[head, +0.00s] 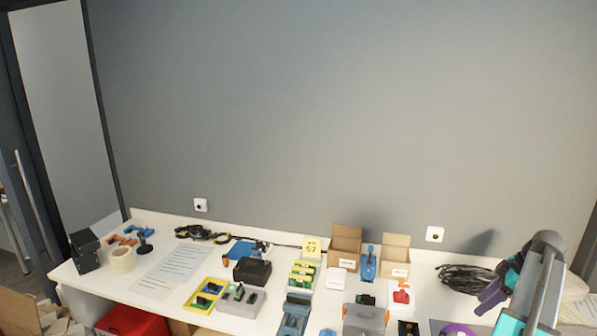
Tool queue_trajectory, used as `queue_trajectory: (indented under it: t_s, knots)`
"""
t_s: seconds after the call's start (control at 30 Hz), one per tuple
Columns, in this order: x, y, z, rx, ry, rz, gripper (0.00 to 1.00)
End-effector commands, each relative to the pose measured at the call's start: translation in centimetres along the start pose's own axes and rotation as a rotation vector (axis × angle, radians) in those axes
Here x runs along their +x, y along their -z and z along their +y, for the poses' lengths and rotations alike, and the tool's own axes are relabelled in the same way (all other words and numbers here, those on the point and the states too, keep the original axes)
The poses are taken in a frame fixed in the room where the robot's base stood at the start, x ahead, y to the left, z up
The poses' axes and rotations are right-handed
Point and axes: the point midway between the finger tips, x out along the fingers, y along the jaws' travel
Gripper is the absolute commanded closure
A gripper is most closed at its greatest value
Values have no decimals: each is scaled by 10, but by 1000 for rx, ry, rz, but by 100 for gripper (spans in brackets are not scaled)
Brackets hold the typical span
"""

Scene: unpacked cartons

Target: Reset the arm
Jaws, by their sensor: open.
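My arm (540,285), grey and teal, rises at the right edge and bends over near the wall. At its left side a purple end part, my gripper (488,298), points down and left over the right part of the table. It is small and partly hidden by the arm link; it holds nothing that I can see. It is open.
The white table (150,305) runs along the grey wall. It bears a black box (85,250), tape rolls (121,260), paper sheets (170,268), a yellow tray (208,294), open cartons (345,245) and black cable (466,277) near my gripper.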

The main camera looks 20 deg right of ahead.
Motion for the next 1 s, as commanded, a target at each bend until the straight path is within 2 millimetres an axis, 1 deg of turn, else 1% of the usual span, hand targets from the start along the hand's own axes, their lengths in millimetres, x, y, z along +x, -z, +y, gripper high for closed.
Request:
queue_trajectory:
  t_s: [0.03, 0.17, 0.27, 0.37, 0.4, 0.47, 0.5, 0.57, 0.6, 0.67, 0.7, 0.87, 1.0]
  knots:
    - [10, 7, -1, -11, 11, 1, 58]
    - [34, 24, -4, -37, 42, 2, 58]
    - [61, 41, -10, -65, 77, 3, 58]
    - [96, 62, -20, -98, 123, 3, 58]
    - [112, 72, -26, -113, 144, 2, 58]
    - [135, 84, -36, -134, 175, 0, 58]
    - [150, 92, -43, -148, 196, -2, 58]
    - [173, 103, -54, -168, 227, -6, 58]
    - [188, 110, -63, -182, 249, -10, 58]
    - [210, 119, -76, -202, 280, -17, 58]
    - [225, 126, -85, -216, 300, -22, 58]
    - [282, 146, -125, -268, 378, -49, 58]
    - [330, 159, -165, -304, 442, -79, 58]
